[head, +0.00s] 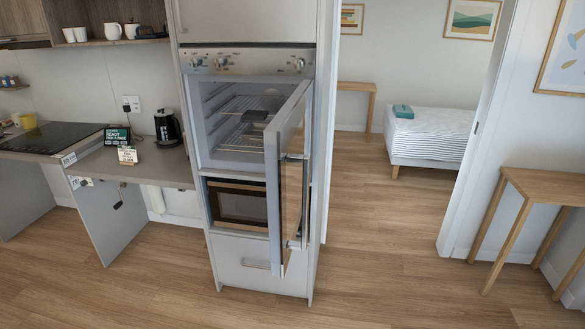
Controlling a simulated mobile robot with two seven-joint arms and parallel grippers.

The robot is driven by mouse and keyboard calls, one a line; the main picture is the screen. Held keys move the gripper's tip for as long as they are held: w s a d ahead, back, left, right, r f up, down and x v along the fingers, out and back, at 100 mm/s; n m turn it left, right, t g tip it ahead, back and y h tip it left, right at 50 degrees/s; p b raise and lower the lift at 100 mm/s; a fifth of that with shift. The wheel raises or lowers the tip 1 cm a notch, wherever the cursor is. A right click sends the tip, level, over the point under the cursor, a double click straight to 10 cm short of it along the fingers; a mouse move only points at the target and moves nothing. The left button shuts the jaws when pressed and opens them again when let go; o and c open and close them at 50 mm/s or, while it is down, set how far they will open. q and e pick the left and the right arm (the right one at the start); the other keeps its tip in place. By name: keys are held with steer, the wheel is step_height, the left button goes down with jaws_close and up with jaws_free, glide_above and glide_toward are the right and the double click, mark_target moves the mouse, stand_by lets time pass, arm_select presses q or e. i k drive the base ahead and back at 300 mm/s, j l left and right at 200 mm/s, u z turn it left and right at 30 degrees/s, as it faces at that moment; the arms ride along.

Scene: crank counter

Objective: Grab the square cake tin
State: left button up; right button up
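A small dark, low, box-like object (257,115) sits on a wire rack inside the wall oven and looks like the square cake tin, though it is too small to be sure. The oven door (286,175) is swung open toward the right front and hides the right part of the oven's inside. The oven cavity (213,128) has light walls and wire racks (240,140). Neither my left nor my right gripper is in view.
A second oven or microwave (238,203) sits below, closed. Left is a counter with a black kettle (167,126), small signs (127,156) and a dark hob (50,138). Wooden floor (150,280) in front is clear. A wooden table (540,187) stands at the right.

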mark_target(254, 134)
steer(key=l, duration=0.5)
steer(key=i+j, duration=0.8)
steer(key=j, duration=0.2)
steer(key=i+j+z, duration=0.1)
steer(key=j, duration=0.3)
steer(key=i+j, duration=0.25)
steer(key=i+j+z, duration=0.1)
steer(key=j, duration=0.4)
steer(key=i+j, duration=0.2)
steer(key=j, duration=0.15)
steer(key=i+j+z, duration=0.2)
steer(key=i+j, duration=0.2)
steer(key=j, duration=0.25)
steer(key=i+j+z, duration=0.1)
steer(key=j, duration=0.25)
steer(key=i, duration=0.1)
